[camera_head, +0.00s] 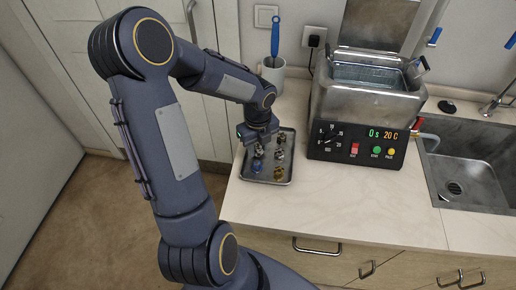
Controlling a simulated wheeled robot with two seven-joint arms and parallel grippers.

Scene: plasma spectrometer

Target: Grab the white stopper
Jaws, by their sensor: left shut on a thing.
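My left gripper (257,143) points down over the left side of a small metal tray (288,176) on the counter. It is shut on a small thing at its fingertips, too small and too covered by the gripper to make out. Several small parts lie in the tray, among them a gold-coloured one (279,173), a silvery one (280,154) and a dark bluish one (257,166). I cannot pick out a white stopper for certain; the gripper hides part of the tray. My right gripper is not in view.
A metal ultrasonic bath (365,105) with a black control panel stands right of the tray, its lid raised. A sink (465,165) is at the right. The counter in front of the bath is clear.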

